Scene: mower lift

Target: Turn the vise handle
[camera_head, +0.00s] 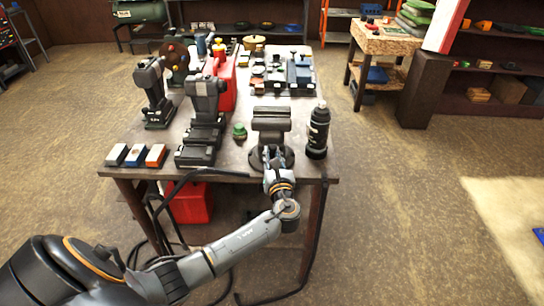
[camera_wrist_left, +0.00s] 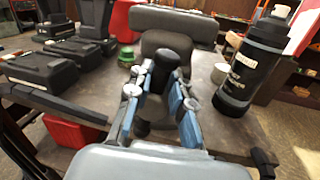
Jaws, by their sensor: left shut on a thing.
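The grey vise (camera_head: 271,121) is fixed at the front edge of the workbench. It also shows in the wrist view, with its wide jaw (camera_wrist_left: 172,22) at the top. My left gripper (camera_head: 277,166) reaches up to the front of the vise from below. In the wrist view, the blue-padded fingers of that gripper (camera_wrist_left: 157,100) are closed around the dark vise handle (camera_wrist_left: 166,62), whose rounded end shows between them. The lower part of the handle is hidden by the fingers. My right gripper is in neither view.
A black bottle (camera_head: 318,131) stands just right of the vise, and a small green object (camera_head: 239,131) lies left of it. Black power tools (camera_head: 203,118) and battery-like blocks (camera_head: 136,155) fill the bench's left side. A red box (camera_head: 190,203) sits below the bench.

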